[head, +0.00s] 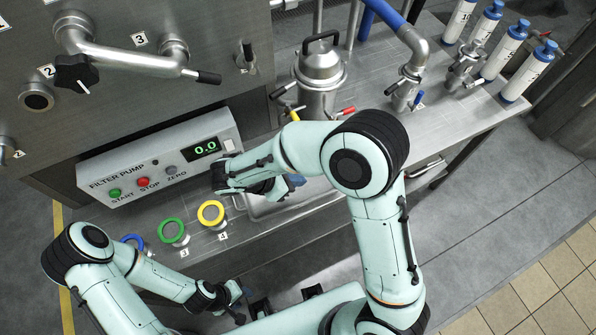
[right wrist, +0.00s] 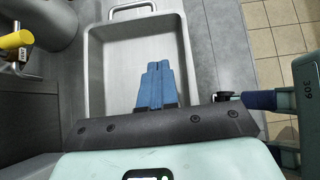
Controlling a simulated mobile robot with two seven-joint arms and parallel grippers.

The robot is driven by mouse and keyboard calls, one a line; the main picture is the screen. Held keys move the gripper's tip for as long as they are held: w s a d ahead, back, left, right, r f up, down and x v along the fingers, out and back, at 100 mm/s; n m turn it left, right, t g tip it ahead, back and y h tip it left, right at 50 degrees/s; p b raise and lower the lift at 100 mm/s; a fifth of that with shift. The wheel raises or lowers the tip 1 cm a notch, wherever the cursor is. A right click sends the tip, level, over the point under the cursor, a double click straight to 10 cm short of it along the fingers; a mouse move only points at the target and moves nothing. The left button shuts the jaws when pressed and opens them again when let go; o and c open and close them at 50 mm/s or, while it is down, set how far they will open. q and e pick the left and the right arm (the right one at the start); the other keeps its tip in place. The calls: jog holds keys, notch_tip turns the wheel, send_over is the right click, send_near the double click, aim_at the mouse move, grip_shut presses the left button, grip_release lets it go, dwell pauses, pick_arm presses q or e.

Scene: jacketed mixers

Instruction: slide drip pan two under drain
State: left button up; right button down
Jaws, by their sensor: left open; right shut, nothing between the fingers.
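A shallow grey metal pan (head: 262,208) lies on the steel bench, partly hidden by my right arm in the head view. In the right wrist view the pan (right wrist: 96,70) shows its raised rim and a bar handle (right wrist: 132,8) at the far end; no number is readable on it. My right gripper (head: 294,181) is over the pan. Its blue fingers (right wrist: 157,68) are shut and empty, and whether they touch the pan floor cannot be told. My left gripper (head: 240,300) is open, low in front of the bench, away from the pan. Which outlet is the drain is unclear.
A jacketed steel vessel (head: 320,78) with yellow and red valve handles stands behind the pan. A yellow-handled valve (right wrist: 16,40) is left of the pan. A filter pump box (head: 160,160), coloured rings (head: 211,213) and white-blue cartridges (head: 497,60) are around. Floor (head: 500,210) at right is clear.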

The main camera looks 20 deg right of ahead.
send_over(321, 187)
jog(key=a, duration=0.3)
jog(key=f, duration=0.5)
jog(key=shift+d+f, duration=0.25)
jog(key=shift+f, duration=0.05)
jog(key=shift+d+r, duration=0.25)
jog(key=shift+d, duration=0.95)
jog(key=shift+w+d+f, duration=0.1)
jog(key=shift+w+d, duration=0.15)
jog(key=shift+d, duration=0.4)
jog(key=shift+d, duration=0.1)
jog(key=d, duration=1.2)
jog(key=w+d, duration=0.1)
jog(key=d, duration=0.6)
jog(key=shift+w+d+b, duration=0.1)
jog(key=shift+b, duration=0.3)
